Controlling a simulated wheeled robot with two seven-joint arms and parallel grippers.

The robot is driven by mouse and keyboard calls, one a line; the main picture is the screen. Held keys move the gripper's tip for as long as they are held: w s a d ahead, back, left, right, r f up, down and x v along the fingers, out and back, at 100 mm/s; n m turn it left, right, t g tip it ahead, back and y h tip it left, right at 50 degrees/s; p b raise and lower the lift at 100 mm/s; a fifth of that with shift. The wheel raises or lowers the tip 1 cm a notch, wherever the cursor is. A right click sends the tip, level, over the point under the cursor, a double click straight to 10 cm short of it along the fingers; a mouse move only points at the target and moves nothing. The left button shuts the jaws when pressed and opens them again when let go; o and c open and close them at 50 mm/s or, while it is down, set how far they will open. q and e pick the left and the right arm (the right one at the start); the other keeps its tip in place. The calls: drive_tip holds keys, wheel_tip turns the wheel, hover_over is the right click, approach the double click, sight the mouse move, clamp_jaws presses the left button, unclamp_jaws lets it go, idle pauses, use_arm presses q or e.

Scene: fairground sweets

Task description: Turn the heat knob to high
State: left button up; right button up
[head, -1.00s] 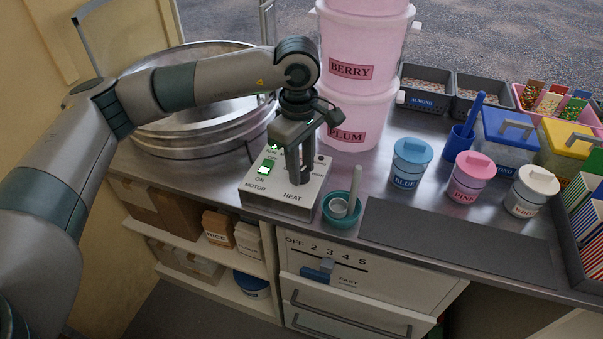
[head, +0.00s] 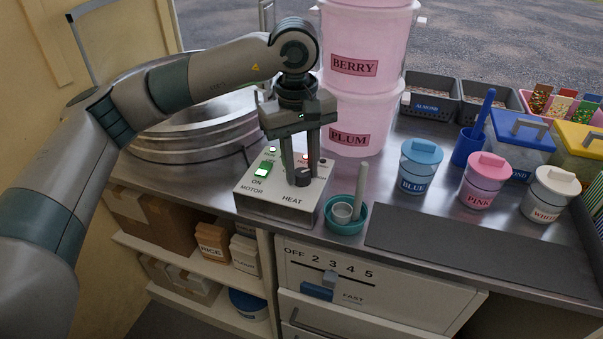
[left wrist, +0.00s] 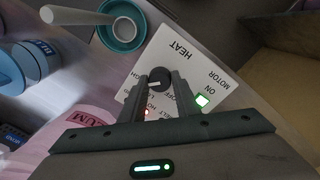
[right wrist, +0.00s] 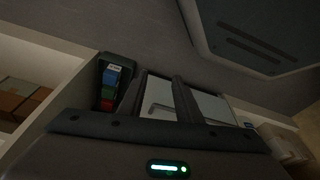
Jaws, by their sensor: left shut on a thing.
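The heat knob (head: 303,178) is a dark round knob on the white control box (head: 262,206), above the word HEAT. My left gripper (head: 300,180) points down at the box, its two fingers on either side of the knob and shut on it. The left wrist view shows the knob (left wrist: 157,79) at the fingertips, with a pale pointer mark on it. The small labels around it are partly hidden and hard to read. A small red light (left wrist: 146,112) glows beside them. My right gripper (right wrist: 158,85) is low, away from the box, fingers apart and empty.
The lit green motor switch (head: 263,169) is left of the knob. A teal bowl (head: 346,222) with a white-handled scoop stands close to the box's right side. Pink tubs (head: 352,112) stand behind it, and a round metal pan (head: 190,135) is at the left.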

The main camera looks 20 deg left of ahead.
use_arm(q)
drive_tip(key=m+b, duration=0.2)
drive_tip(key=shift+m, duration=0.3)
drive_tip(key=shift+m+b, duration=0.55)
drive_tip(key=shift+m, duration=0.05)
use_arm(e)
wheel_tip(320, 180, up, 8)
drive_tip(key=a+t, duration=0.1)
drive_tip(key=shift+s+a+f, duration=0.15)
drive_tip(key=shift+f, duration=0.1)
use_arm(q)
drive_tip(key=o, duration=1)
drive_tip(key=shift+o, duration=0.2)
drive_tip(key=shift+r, duration=0.1)
wheel_tip(320, 180, up, 10)
wheel_tip(320, 180, up, 7)
drive_tip(key=p, duration=0.1)
hover_over(299, 173)
drive_tip(key=shift+a+r, duration=0.15)
drive_tip(key=shift+a, duration=0.05)
use_arm(e)
drive_tip(key=shift+s+d+g, duration=0.5)
drive_tip(key=shift+s+d, duration=0.05)
drive_tip(key=shift+d, duration=0.25)
drive_tip(key=shift+w+r, duration=0.1)
